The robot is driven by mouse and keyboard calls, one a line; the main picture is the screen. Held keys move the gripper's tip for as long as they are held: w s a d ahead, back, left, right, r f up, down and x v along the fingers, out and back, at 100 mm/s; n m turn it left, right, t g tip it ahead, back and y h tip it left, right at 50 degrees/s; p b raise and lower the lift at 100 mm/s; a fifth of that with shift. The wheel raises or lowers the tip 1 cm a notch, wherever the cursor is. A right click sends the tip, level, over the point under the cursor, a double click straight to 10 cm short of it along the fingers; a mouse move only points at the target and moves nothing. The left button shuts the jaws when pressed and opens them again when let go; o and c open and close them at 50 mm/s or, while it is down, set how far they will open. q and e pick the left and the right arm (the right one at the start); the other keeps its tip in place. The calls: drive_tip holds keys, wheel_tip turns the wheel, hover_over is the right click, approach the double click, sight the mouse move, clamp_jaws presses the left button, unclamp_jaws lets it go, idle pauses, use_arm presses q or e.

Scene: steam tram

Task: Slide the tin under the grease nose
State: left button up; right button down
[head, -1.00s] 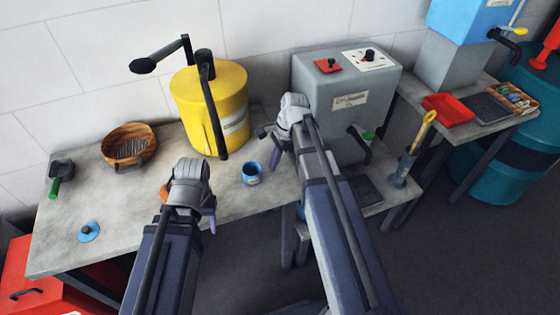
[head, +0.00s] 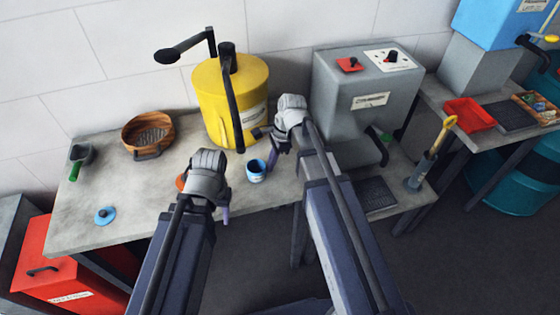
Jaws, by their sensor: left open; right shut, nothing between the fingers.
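The small blue tin (head: 257,175) stands upright on the worktop, its dark open top showing. The yellow grease drum (head: 215,105) stands behind it, with a long black arm (head: 232,105) hanging down its front to a tip above the worktop, left of and behind the tin. Which part is the grease nose is hard to tell. My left gripper (head: 206,198) is open and empty, left of the tin and apart from it. An orange patch shows at its left side. My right gripper (head: 273,163) is shut and empty, just right of and behind the tin; I cannot tell if it touches.
The worktop (head: 140,190) also holds a wooden bowl (head: 165,122), a blue lid (head: 104,216) and a green-handled tool (head: 76,170). A grey machine (head: 335,95) stands close to my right gripper. The front left of the worktop is mostly clear.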

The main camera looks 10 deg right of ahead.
drive_tip(key=shift+a, duration=0.1)
use_arm(q)
drive_tip(key=shift+d+r+p, duration=0.35)
drive_tip(key=shift+d, duration=0.25)
use_arm(e)
drive_tip(key=d, duration=0.4)
drive_tip(key=shift+w+d+r, duration=0.2)
drive_tip(key=shift+r, duration=0.15)
use_arm(q)
wheel_tip(320, 180, up, 9)
drive_tip(key=p, duration=0.9)
use_arm(e)
drive_tip(key=v, duration=0.9)
drive_tip(key=shift+r, duration=0.15)
